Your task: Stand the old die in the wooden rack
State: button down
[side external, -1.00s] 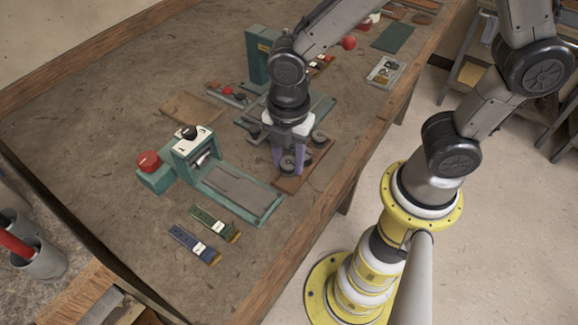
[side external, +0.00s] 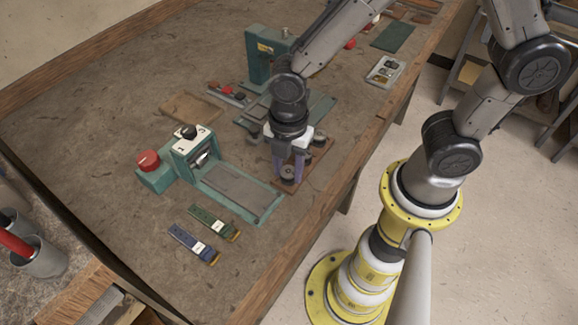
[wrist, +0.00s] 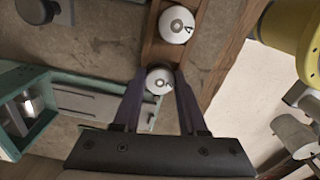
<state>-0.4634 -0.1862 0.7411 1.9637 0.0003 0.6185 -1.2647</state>
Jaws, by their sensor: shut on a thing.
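The wooden rack (side external: 321,151) lies near the table's right edge, and it also shows in the wrist view (wrist: 152,45). My gripper (side external: 286,178) is over its near end, fingers pointing down. The gripper is shut on a round metal die (side external: 288,173), which shows between the fingertips in the wrist view (wrist: 159,79); its face mark is too small to read surely. The die is at the rack's near end; whether its base touches the rack is hidden. Another round die (wrist: 176,25), marked 4, stands farther along the rack.
The green stitcher (side external: 188,150) with a red button (side external: 148,160) and a long bed stands left of the gripper. Green (side external: 211,219) and blue (side external: 194,243) strips lie before it. A taller green machine (side external: 265,55) stands behind. Bare tabletop lies at the left.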

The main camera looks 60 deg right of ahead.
aim_at(289, 171)
jog(key=shift+c, duration=2.3)
grip_release()
jog(key=shift+s+f, duration=0.2)
jog(key=shift+f, duration=0.45)
notch_tip(289, 171, up, 14)
jog(key=f, duration=0.1)
jog(key=s+d+r+m+t, duration=0.2)
jog(key=d+m, duration=0.4)
jog(key=m, duration=0.4)
jog(key=s+d+r+m+t, duration=0.3)
jog(key=s+d+r+m, duration=0.2)
jog(key=m, duration=0.4)
jog(key=shift+s+d+m+t, duration=0.3)
jog(key=shift+s+d+m, duration=0.1)
jog(key=shift+s+d, duration=0.3)
jog(key=shift+w, duration=0.1)
